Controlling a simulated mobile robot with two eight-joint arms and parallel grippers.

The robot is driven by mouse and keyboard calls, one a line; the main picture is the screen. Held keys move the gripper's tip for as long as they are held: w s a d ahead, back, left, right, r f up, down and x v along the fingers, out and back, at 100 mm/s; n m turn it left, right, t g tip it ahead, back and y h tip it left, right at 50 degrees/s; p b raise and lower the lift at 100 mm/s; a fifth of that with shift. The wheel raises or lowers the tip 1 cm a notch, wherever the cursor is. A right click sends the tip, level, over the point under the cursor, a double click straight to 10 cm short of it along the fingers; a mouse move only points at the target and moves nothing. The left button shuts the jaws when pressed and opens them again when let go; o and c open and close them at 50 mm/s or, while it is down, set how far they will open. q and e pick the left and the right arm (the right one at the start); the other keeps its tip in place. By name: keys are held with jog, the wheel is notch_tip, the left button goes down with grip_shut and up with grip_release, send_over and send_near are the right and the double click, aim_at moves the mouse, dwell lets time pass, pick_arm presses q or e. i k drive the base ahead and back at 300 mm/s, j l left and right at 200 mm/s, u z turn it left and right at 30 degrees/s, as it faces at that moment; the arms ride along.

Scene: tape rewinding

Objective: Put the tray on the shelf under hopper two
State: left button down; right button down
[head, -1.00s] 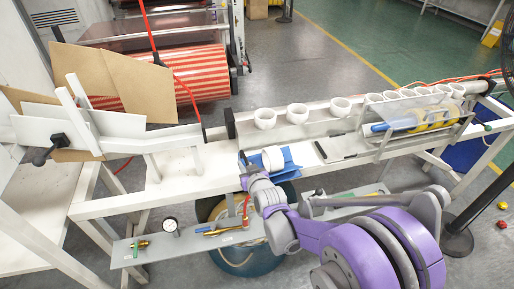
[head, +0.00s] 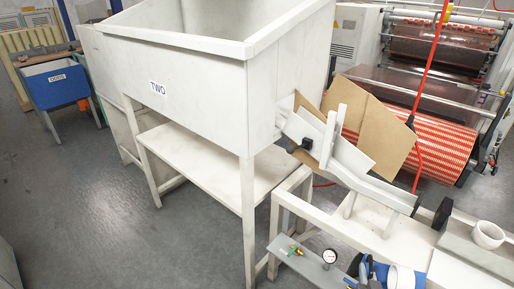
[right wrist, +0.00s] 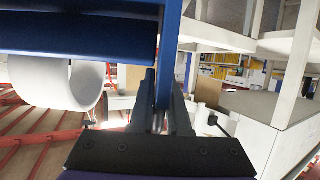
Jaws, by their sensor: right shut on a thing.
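The blue tray (head: 378,270) shows in part at the bottom right of the head view, with a white ring-shaped piece (head: 405,279) at it. In the right wrist view the blue tray (right wrist: 80,42) fills the upper left, and the white piece (right wrist: 55,80) is beside it. My right gripper (right wrist: 163,105) is shut on the tray's edge. Hopper two (head: 205,55) is a large white bin marked "TWO". Its white shelf (head: 205,160) is below it, bare and left of the tray. My left gripper is out of view.
White legs (head: 247,230) stand at the shelf's corners. Right of the hopper is a white bench with a chute (head: 365,185), brown boards (head: 375,115) and a gauge (head: 329,257). A blue labelled bin (head: 57,90) stands far left. Grey floor in front of the shelf is clear.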

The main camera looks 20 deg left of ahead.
aim_at(226, 182)
jog(key=u, duration=1.25)
jog(key=i+j+u, duration=0.1)
jog(key=u, duration=0.3)
jog(key=i+u, duration=0.3)
jog(key=u, duration=0.15)
jog(key=i, duration=2.35)
jog(key=i+z, duration=0.25)
jog(key=z, duration=0.15)
jog(key=i+j+z, duration=0.1)
jog(key=z, duration=0.35)
jog(key=i+z, duration=0.1)
jog(key=z, duration=1.5)
